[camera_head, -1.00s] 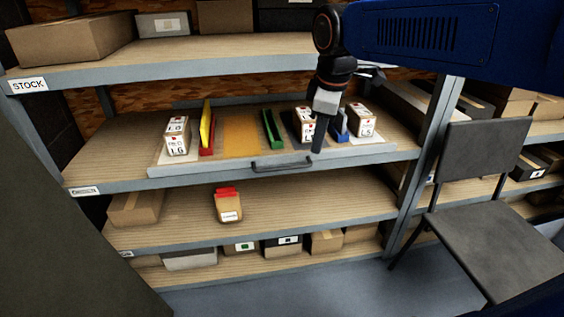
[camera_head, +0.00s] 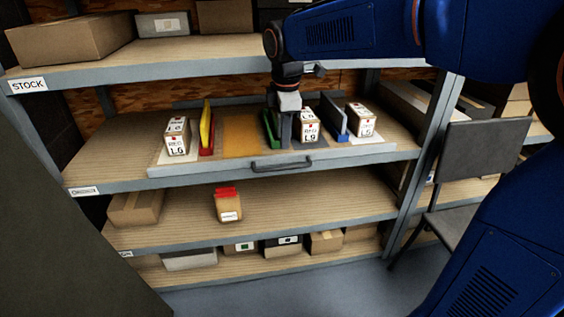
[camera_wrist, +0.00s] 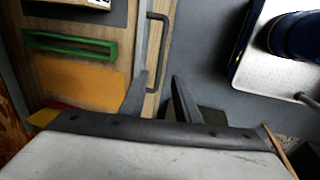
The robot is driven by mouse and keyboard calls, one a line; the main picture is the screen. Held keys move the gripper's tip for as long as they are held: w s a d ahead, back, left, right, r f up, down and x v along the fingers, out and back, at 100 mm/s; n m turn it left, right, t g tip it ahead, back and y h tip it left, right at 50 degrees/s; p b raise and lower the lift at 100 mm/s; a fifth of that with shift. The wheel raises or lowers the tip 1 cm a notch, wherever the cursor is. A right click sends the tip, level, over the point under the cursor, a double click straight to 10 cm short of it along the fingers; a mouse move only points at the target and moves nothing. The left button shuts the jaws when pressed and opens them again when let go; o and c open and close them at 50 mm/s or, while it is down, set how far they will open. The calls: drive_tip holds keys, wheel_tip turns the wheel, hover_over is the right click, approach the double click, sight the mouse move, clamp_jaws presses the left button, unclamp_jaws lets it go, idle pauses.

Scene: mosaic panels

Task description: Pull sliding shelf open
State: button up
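The sliding shelf (camera_head: 218,167) is a light tray on the middle rack level, with a grey front edge. Its dark bar handle (camera_head: 282,164) is on the front; it also shows in the wrist view (camera_wrist: 166,45). My gripper (camera_head: 286,146) points down just above and behind the handle in the head view. In the wrist view my gripper (camera_wrist: 160,77) has its two fingers spread with nothing held. The near end of the handle appears between them in the picture; whether they touch it or how high they are above it I cannot tell.
The tray carries white labelled boxes (camera_head: 178,138), a yellow divider (camera_head: 206,124), a green divider (camera_head: 268,130) and a blue divider (camera_head: 334,117). An upper shelf (camera_head: 230,47) overhangs it. A rack post (camera_head: 432,140) and a dark chair (camera_head: 470,180) stand to the right.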

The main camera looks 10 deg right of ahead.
sight(282, 169)
drive_tip(key=f, duration=0.3)
drive_tip(key=w+f, duration=0.1)
drive_tip(key=f, duration=0.3)
drive_tip(key=w+f, duration=0.1)
drive_tip(key=f, duration=0.3)
drive_tip(key=shift+r, duration=0.1)
clamp_jaws()
